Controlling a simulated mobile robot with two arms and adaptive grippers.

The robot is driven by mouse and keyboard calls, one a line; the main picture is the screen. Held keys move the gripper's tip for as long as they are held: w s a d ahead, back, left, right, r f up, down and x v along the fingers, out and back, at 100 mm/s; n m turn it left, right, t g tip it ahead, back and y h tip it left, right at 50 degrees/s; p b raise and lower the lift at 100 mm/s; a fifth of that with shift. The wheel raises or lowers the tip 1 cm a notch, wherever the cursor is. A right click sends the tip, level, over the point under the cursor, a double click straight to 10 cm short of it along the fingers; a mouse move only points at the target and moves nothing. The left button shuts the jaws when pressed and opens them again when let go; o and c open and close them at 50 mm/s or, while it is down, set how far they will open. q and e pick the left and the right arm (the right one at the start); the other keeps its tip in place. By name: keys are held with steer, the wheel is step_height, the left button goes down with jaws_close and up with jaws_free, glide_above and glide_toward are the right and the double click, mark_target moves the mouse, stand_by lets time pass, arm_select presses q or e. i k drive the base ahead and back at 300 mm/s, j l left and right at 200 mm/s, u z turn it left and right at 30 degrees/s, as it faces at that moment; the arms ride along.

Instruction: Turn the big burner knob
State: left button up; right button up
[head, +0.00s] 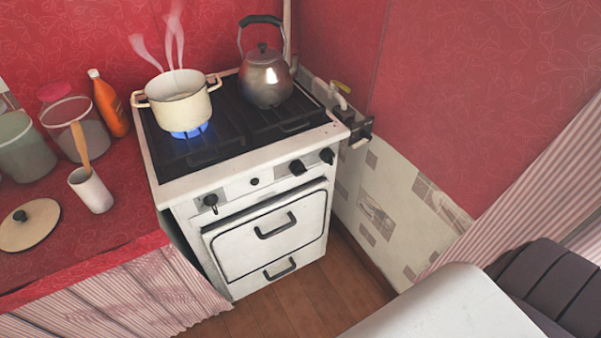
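The white stove (183,184) stands in the corner with its control panel facing me. Two dark round knobs sit at the right of the panel: an inner knob (297,167) and an outer knob (327,156). I cannot tell for sure which knob is the big burner's. A blue flame (188,131) burns under a steaming cream pot (180,102) at the left. Neither of my grippers is in view.
A metal kettle (265,80) stands at the stove's back right. The red counter (108,220) at left holds a white cup (91,190), a pot lid (29,225), jars and an orange bottle (109,105). Wooden floor (345,275) is clear before the stove.

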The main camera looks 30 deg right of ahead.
mark_target(297, 167)
steer(key=k+l+z, duration=0.15)
steer(key=z, duration=0.25)
steer(key=k+l+z, duration=0.15)
steer(key=z, duration=0.2)
steer(key=k+l+z, duration=0.1)
steer(key=l+z, duration=0.15)
steer(key=z, duration=0.15)
